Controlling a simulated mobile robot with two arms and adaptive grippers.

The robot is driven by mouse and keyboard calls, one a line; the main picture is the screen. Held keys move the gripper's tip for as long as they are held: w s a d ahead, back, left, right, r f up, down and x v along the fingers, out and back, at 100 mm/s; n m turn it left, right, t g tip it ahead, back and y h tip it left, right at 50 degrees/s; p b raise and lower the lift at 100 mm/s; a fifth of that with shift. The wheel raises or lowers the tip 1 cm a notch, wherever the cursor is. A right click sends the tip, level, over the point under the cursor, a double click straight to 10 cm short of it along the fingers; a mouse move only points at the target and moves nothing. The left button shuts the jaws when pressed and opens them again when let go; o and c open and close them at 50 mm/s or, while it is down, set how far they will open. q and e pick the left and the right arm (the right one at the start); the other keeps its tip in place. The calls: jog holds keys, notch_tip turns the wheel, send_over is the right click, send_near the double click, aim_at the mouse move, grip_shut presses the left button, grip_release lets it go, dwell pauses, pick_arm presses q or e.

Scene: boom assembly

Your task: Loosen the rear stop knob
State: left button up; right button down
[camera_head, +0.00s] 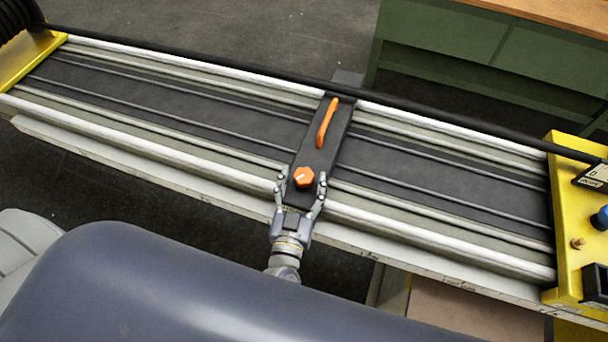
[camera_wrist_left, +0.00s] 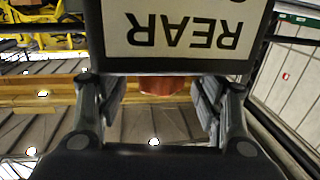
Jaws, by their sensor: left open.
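The rear stop is a black plate (camera_head: 317,146) lying across the boom rails, with an orange handle (camera_head: 327,122) at its far end and an orange knob (camera_head: 303,176) at its near end. My left gripper (camera_head: 303,183) is open, its fingers on either side of the knob. In the left wrist view, the knob (camera_wrist_left: 160,86) sits between the open fingers with gaps on both sides, partly hidden under a plate. That plate carries a white label (camera_wrist_left: 185,30) reading "REAR", upside down. My right gripper is not in view.
The boom's grey rails (camera_head: 430,180) run across the head view between a yellow end piece (camera_head: 35,60) and a yellow panel (camera_head: 567,225) with knobs. A black tube (camera_head: 440,132) runs along the far side. A green cabinet (camera_head: 445,35) stands behind.

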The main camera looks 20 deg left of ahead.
pick_arm(q)
jog(key=s+d, duration=0.1)
jog(key=s, duration=0.9)
jog(key=shift+d, duration=0.15)
